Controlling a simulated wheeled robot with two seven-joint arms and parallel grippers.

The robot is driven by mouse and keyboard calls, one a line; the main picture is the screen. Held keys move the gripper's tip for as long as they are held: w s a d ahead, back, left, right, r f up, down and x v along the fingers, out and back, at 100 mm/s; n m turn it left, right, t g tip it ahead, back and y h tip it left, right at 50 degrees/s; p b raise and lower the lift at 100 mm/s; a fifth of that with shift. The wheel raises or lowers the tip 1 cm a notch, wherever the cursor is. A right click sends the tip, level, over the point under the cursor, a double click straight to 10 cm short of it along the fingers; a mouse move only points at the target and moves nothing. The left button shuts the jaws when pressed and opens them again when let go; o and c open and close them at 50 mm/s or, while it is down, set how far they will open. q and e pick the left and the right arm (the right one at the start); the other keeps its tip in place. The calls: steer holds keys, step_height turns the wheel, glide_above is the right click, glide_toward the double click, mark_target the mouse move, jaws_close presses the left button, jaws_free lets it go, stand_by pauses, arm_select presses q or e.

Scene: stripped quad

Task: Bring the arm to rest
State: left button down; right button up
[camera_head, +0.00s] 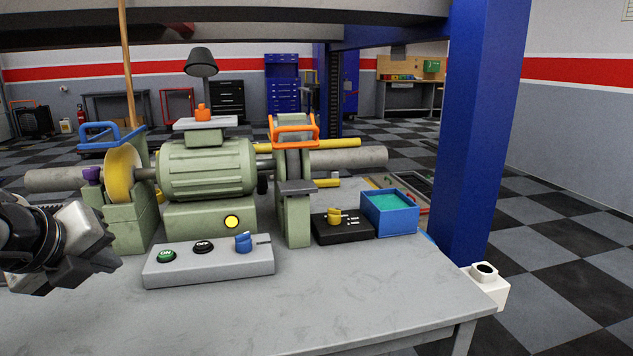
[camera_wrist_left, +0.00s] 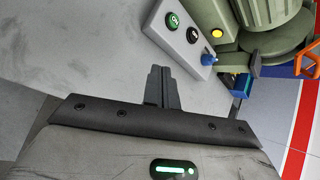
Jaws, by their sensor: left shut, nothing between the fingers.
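My left gripper (camera_head: 92,270) comes in from the left edge in the head view, above the left part of the grey bench. Its fingers are shut with nothing between them. In the left wrist view the closed fingers (camera_wrist_left: 160,88) point toward the control box, with bare bench around them. The grey control box (camera_head: 208,262) carries a green ON button (camera_head: 167,256), a black OFF button (camera_head: 203,247) and a blue knob (camera_head: 243,242). The gripper is left of the box and apart from it. My right gripper is not in view.
A green bench grinder (camera_head: 207,168) stands behind the control box. A black box with a yellow knob (camera_head: 335,217) and a blue tray (camera_head: 391,222) are to its right. A blue post (camera_head: 478,130) rises at the right. The front of the bench (camera_head: 330,300) is clear.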

arm_select(q)
steer(key=s+d+f+m+g+h+p, duration=0.1)
steer(key=s+d+f+m+g+h, duration=0.15)
steer(key=d+h, duration=0.4)
steer(key=s+d+f+m+g+h+p, duration=0.1)
steer(key=s+d+g+h+p, duration=0.2)
steer(key=d, duration=0.7)
steer(key=s+d+r+n+t+h+p, duration=0.2)
steer(key=d+r+n+t+h, duration=0.35)
steer(key=n+t+h, duration=0.2)
steer(key=a+f+n+t+y+p, duration=0.2)
steer(key=a+f+n+t+y, duration=0.15)
steer(key=f+n+y, duration=0.4)
steer(key=a+f+n+t+y+p, duration=0.15)
steer(key=a+f+n+y, duration=0.3)
steer(key=n, duration=0.65)
steer(key=s+d+f+n+g+y, duration=0.2)
steer(key=s+f+g, duration=0.3)
steer(key=s+f, duration=0.4)
step_height(320, 180, down, 3)
steer(key=shift+s+r+n+g+p, duration=0.2)
steer(key=shift+n+g+p, duration=0.1)
steer(key=shift+n, duration=0.35)
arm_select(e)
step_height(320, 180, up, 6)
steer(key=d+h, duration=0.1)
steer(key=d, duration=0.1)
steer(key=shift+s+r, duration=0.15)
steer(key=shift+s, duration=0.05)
